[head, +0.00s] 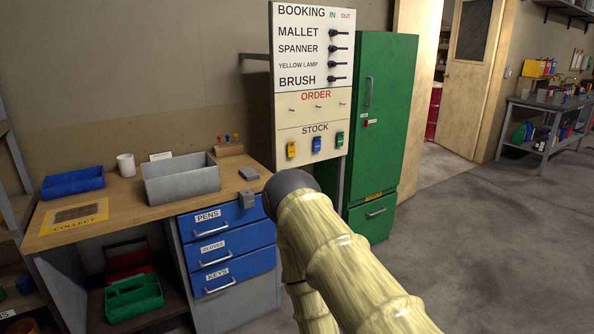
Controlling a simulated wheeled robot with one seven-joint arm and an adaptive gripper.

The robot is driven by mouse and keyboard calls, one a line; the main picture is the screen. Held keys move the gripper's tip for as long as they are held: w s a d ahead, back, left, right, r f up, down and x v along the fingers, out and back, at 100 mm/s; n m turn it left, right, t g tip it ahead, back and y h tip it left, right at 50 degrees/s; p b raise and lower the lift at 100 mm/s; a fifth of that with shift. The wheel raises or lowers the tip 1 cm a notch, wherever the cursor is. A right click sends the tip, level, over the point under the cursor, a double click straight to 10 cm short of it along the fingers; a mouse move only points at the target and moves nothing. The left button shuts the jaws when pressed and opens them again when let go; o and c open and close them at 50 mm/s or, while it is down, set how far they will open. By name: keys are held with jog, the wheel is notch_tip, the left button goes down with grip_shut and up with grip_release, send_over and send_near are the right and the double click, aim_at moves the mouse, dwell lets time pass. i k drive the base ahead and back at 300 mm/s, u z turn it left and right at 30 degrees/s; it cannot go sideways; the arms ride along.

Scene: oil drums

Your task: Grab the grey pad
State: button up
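A small flat grey pad (249,174) lies on the wooden desktop (125,196), near its right end and to the right of the open grey metal bin. My beige segmented arm (335,250) rises from the lower right, with its dark rounded joint (290,183) just to the right of the desk corner in the picture. My gripper does not show in this view. Nothing visible is touching the pad.
The grey bin (182,186), a blue tray (73,182), a white cup (126,165) and a yellow COLLECT mat (69,218) are on the desk. Blue drawers (227,246) are below. A booking board (313,90) and green cabinet (383,130) stand behind. Open floor lies right.

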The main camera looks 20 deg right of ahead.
aim_at(248, 173)
jog(key=z, duration=0.7)
jog(key=i, duration=0.65)
jog(key=z, duration=0.5)
jog(key=i, duration=0.8)
jog(key=u, duration=0.75)
jog(key=i, duration=0.65)
jog(key=u, duration=0.6)
